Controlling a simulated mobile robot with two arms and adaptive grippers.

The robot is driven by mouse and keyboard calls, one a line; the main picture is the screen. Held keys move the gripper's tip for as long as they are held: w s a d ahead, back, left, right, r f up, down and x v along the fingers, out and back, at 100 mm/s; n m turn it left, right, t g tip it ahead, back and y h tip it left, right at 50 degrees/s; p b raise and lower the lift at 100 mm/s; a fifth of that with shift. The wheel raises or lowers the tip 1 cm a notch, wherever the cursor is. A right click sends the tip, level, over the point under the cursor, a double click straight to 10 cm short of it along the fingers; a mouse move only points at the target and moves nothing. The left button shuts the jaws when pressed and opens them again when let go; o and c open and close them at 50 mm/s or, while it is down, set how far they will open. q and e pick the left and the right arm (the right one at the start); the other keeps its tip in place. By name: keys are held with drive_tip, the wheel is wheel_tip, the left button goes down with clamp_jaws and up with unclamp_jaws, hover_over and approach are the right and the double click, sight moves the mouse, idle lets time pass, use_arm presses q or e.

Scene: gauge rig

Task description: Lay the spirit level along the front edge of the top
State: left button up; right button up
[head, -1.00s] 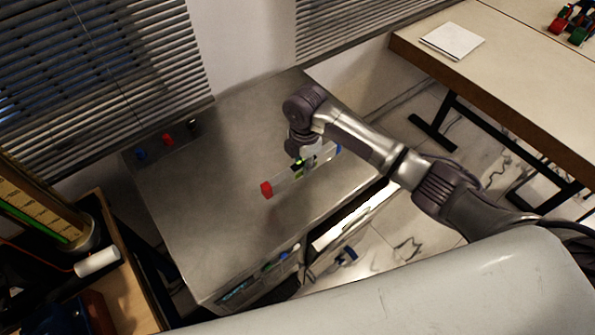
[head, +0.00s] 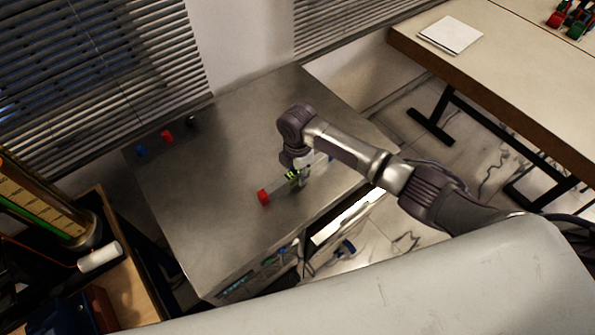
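The spirit level (head: 276,190) is a grey bar with a red end cap (head: 263,198) and a green vial near its middle. Its blue far end is mostly hidden behind my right arm. My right gripper (head: 296,180) points down and is shut on the level around its middle. The level slants from lower left to upper right, over the front part of the grey metal top (head: 215,180). I cannot tell whether it touches the top. My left gripper is not in view.
Small blue, red (head: 167,136) and black items stand along the top's back left edge. An open drawer or shelf (head: 345,218) shows below the front edge. A wooden-edged table (head: 500,80) with a white pad (head: 450,35) is at upper right. The middle of the metal top is clear.

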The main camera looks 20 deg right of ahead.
drive_tip(key=shift+o, duration=0.4)
drive_tip(key=shift+r, duration=0.1)
drive_tip(key=shift+r, duration=0.2)
wheel_tip(320, 180, up, 12)
drive_tip(key=b, duration=0.1)
drive_tip(key=shift+b, duration=0.3)
drive_tip(key=shift+f, duration=0.15)
